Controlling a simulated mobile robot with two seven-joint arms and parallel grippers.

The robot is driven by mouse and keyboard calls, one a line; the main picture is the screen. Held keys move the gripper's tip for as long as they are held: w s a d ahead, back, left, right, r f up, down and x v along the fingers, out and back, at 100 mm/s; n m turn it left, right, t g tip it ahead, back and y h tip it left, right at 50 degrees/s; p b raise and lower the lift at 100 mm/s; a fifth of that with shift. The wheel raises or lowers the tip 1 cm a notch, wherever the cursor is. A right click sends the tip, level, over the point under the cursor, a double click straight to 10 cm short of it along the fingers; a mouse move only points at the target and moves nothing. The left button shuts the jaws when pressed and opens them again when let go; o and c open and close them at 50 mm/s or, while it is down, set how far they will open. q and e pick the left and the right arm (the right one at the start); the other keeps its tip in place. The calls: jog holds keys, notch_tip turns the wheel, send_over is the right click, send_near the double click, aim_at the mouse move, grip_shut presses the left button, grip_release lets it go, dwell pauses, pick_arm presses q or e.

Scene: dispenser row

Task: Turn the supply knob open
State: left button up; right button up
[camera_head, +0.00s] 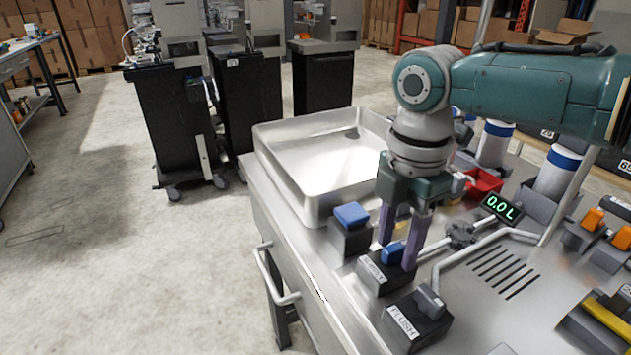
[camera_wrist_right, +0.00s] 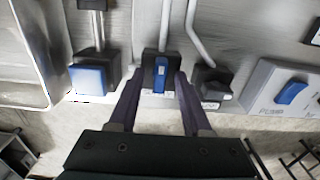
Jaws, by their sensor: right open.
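A blue knob (camera_head: 393,253) sits on a small black box with a white label that I cannot read clearly, near the front edge of the steel counter. I take it to be the supply knob. In the right wrist view the knob (camera_wrist_right: 160,75) is a narrow blue bar lined up with the pipe behind its box. My right gripper (camera_head: 402,256) points down with its purple fingers open, one on each side of this knob. In the wrist view the gripper (camera_wrist_right: 159,76) shows a gap beside the knob on both sides. My left gripper is out of view.
A steel basin (camera_head: 270,165) lies behind, left. A blue rocker switch (camera_wrist_right: 292,92) is further right.

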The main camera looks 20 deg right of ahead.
aim_at(398, 246)
notch_tip(398, 246, up, 10)
jog(key=p, duration=0.1)
dwell(0.4)
